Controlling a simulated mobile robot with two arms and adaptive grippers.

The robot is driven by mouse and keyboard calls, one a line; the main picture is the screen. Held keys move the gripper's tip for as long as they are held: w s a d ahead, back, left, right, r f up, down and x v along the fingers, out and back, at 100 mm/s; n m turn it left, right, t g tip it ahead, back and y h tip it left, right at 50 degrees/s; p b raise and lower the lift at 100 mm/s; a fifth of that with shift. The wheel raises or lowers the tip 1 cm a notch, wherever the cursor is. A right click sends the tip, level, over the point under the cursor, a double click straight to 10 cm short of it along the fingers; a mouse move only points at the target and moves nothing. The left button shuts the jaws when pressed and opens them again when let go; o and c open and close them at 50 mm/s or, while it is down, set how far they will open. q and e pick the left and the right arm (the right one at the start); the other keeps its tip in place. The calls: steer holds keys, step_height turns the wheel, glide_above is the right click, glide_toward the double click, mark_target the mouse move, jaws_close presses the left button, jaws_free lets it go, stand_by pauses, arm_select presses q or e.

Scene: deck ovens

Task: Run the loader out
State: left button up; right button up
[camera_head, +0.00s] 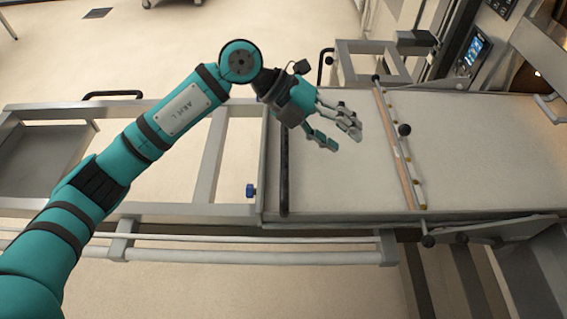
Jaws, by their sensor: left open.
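The loader (325,182) is a flat, pale belt bed on a metal frame in the middle of the head view. It reaches toward the oven at the right. A crossbar (397,150) with dark round knobs lies across the bed. A dark handle bar (284,170) runs along the bed's left end. My left gripper (340,136) is open and empty above the left part of the bed, a little right of the dark bar. It appears apart from the bed and the crossbar. My right gripper is not in view.
The metal side rails (180,212) of the frame run left to a grey tray (35,158). The oven's lit control panel (475,50) is at the upper right.

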arm_select(q)
steer(key=w+a+f+t+y, duration=0.1)
steer(key=w+a+f+y, duration=0.15)
steer(key=a+y, duration=0.2)
steer(key=n+t+y, duration=0.1)
steer(key=n+y, duration=0.1)
steer(key=y, duration=0.2)
glide_toward(284, 166)
steer(key=f, duration=0.3)
steer(key=d+f, duration=0.1)
steer(key=f, duration=0.5)
steer(key=shift+d+f+p, duration=0.2)
steer(key=shift+d+p, duration=0.1)
steer(key=shift+c, duration=0.3)
jaws_close()
